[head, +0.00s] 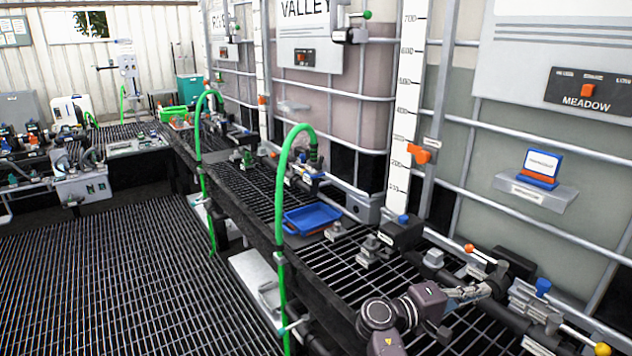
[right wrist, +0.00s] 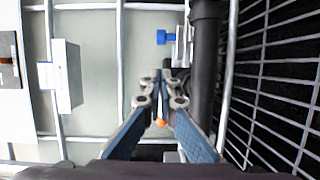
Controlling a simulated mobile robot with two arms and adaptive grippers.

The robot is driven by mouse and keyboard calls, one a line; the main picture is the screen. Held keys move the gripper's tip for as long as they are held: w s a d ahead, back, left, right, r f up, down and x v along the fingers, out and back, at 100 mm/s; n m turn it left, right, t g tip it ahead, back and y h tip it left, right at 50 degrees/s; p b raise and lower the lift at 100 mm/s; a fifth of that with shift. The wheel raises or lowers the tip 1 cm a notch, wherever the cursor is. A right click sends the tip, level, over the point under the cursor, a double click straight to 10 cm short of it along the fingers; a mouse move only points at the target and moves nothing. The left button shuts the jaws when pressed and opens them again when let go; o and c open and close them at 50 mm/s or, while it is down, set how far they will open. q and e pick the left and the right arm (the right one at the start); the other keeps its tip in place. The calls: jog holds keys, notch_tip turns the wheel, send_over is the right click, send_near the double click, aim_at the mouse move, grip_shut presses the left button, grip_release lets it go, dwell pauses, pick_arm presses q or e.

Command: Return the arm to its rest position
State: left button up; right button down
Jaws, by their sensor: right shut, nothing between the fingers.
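My right arm comes in from the bottom of the head view, with its dark wrist low at centre right. My right gripper (head: 482,290) points right, over the grating bench beside the valve fittings under the MEADOW tote. In the right wrist view its two blue-padded fingers (right wrist: 160,90) meet at the tips, with nothing held between them. A small orange part shows behind the fingers. In the head view the gripper overlaps the dark fittings, and I cannot tell if it touches them. My left gripper does not show.
A blue-topped fitting (head: 543,287) and an orange-ended lever (head: 476,252) stand close to the gripper. A dark pipe (right wrist: 206,70) runs along the tote cage. A blue tray (head: 312,218) lies further along the bench. A green hose (head: 280,220) rises at the bench's front edge.

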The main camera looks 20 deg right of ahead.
jog(key=s+a+f+t+y, duration=0.2)
jog(key=s+a+f+y, duration=0.25)
jog(key=f, duration=0.45)
jog(key=s+a+f+t+y, duration=0.2)
jog(key=s+a+f+y, duration=0.3)
jog(key=f, duration=0.3)
jog(key=s+a+f+n+y, duration=0.1)
jog(key=s+a+y, duration=0.4)
jog(key=a, duration=0.6)
jog(key=s+a+f+n+y, duration=0.15)
jog(key=s+a+y, duration=0.25)
jog(key=s+a, duration=0.55)
notch_tip(320, 180, down, 27)
jog(key=a+g, duration=0.1)
jog(key=a, duration=0.1)
jog(key=s+d+f+g, duration=0.1)
jog(key=s+d+f, duration=0.2)
jog(key=s+f, duration=1.2)
jog(key=shift+s+f+g+h, duration=0.3)
jog(key=shift+s+h, duration=0.05)
jog(key=shift+s, duration=0.75)
